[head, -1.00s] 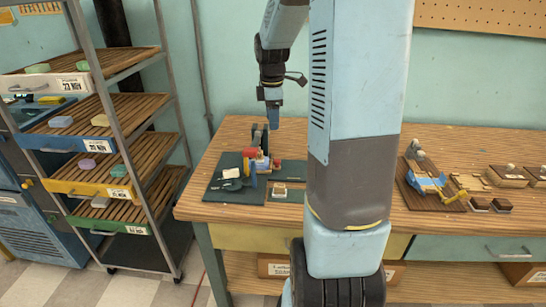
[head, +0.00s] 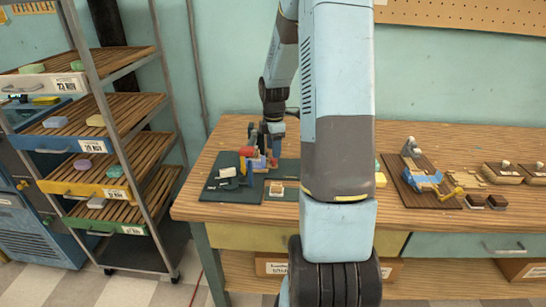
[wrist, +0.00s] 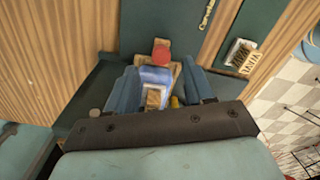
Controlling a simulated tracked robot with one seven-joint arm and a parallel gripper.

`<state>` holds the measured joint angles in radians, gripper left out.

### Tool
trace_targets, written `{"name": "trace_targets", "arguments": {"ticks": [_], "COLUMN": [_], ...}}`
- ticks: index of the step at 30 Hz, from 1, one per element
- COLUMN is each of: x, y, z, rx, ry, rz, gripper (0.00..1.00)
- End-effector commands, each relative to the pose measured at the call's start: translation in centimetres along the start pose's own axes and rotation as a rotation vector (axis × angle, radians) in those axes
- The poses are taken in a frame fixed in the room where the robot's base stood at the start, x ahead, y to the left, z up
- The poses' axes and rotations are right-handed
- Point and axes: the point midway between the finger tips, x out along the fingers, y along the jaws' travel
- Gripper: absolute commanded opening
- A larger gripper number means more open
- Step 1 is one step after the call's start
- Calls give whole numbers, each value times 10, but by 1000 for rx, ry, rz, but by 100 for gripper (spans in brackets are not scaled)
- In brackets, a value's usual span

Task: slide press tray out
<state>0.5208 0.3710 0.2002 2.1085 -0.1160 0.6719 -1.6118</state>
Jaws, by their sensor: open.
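A small press (head: 257,163) with red, blue and yellow parts stands on a dark green board on the table, left of my arm. My gripper (head: 264,148) is right above or at this press, pointing down. In the wrist view my gripper (wrist: 160,90) is open, with one finger on each side of the press's blue part (wrist: 155,75). A red knob (wrist: 161,53) and a pale wooden block (wrist: 153,97) show along that part. I cannot tell whether the fingers touch anything. The tray itself is hard to make out between the fingers.
The green board (head: 222,193) also holds a white piece (head: 228,172). A small lettered block (head: 277,188) lies on another green mat. A blue and yellow device (head: 425,180) stands on a brown board at right. A soap rack (head: 110,150) stands left of the table.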

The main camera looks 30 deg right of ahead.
Motion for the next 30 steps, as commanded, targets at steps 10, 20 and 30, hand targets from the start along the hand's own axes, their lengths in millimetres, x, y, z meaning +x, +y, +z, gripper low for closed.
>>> {"name": "trace_targets", "arguments": {"ticks": [10,20,30], "x": [38,42,42], "y": [0,0,0], "z": [-1,-1,-1], "rx": [0,0,-1], "ry": [0,0,0], "rz": [-1,0,0], "gripper": [53,53,23]}}
